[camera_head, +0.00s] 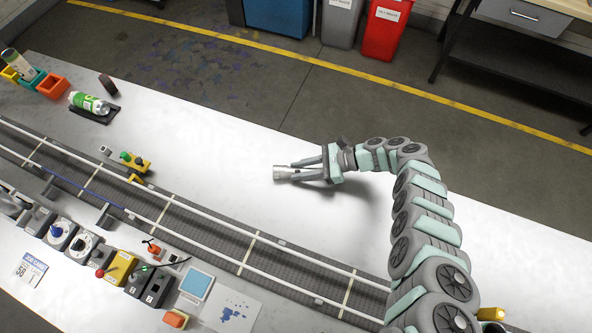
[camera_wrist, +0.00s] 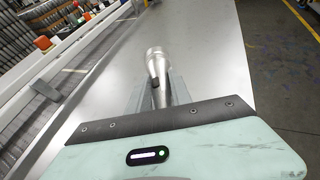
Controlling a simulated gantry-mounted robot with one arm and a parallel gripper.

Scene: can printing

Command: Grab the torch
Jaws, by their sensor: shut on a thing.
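The torch (camera_head: 284,173) is a small silver flashlight with a wider head, at the middle of the white table. In the wrist view the torch (camera_wrist: 157,62) lies between the two fingers, its head pointing away from me. My gripper (camera_head: 297,172) is shut on the torch's body. It also shows in the wrist view (camera_wrist: 157,88). The head sticks out past the fingertips, and the rear part is partly hidden by the fingers and the gripper body. I cannot tell whether the torch touches the table.
A conveyor (camera_head: 230,238) runs along the near side of the white table (camera_head: 210,140). A green-and-white can (camera_head: 90,103) lies on a black holder at the left. Control boxes (camera_head: 118,268) line the near edge. The table around the torch is clear.

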